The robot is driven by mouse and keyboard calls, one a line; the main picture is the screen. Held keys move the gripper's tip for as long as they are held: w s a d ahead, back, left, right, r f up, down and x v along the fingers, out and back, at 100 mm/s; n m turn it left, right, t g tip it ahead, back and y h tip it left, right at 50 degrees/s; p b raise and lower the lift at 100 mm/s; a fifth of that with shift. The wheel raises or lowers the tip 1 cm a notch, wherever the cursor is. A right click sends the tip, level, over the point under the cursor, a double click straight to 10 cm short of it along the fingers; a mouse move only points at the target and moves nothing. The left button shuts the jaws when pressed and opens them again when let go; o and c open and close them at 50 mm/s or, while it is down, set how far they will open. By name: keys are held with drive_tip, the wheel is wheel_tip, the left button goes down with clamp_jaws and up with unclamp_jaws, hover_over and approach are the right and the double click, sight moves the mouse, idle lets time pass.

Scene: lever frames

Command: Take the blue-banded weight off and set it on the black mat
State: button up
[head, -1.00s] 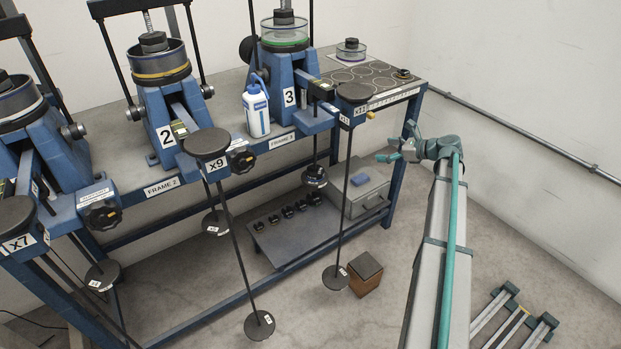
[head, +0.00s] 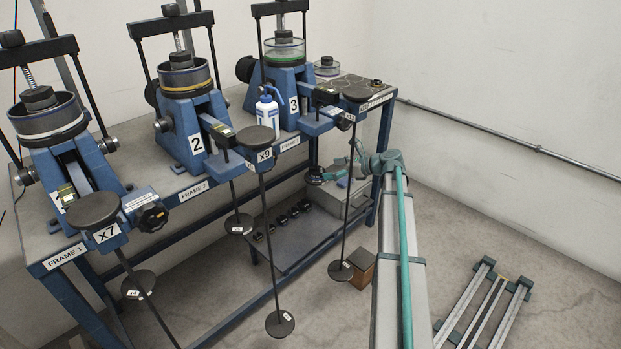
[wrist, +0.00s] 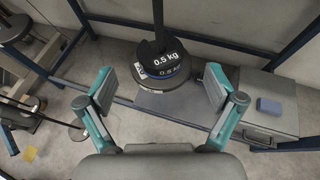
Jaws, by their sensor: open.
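In the wrist view, a rod carries a stack of round weights. A black weight (wrist: 164,52) marked 0.5 kg is on top, and a second 0.5 kg weight with a blue band (wrist: 172,72) is below it. A wider grey disc is underneath. The stack (head: 315,176) shows small in the head view, under frame 3. My gripper (wrist: 161,90) is open and empty, its fingers apart on either side of the stack's near side, not touching it. It also shows in the head view (head: 357,153). A dark mat with circles (head: 350,86) lies on the bench's right end.
A grey box (wrist: 272,108) with a blue block on it stands right of the stack in the wrist view. Another hanging rod (head: 350,215) passes close by my gripper in the head view. Several small black weights (head: 282,220) sit on the lower shelf.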

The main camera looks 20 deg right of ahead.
sight(318, 167)
drive_tip(key=shift+x, duration=0.8)
drive_tip(key=shift+b+x, duration=0.45)
drive_tip(key=shift+x, duration=2.05)
drive_tip(key=shift+f, duration=0.1)
drive_tip(key=c, duration=1.5)
drive_tip(key=shift+o, duration=0.2)
drive_tip(key=shift+d, duration=0.1)
drive_tip(key=shift+r, duration=0.65)
drive_tip(key=shift+s+d, duration=0.1)
drive_tip(key=shift+d, duration=0.2)
drive_tip(key=s+d+f+p, duration=0.2)
drive_tip(key=s+d, duration=1.2)
drive_tip(key=d, duration=0.1)
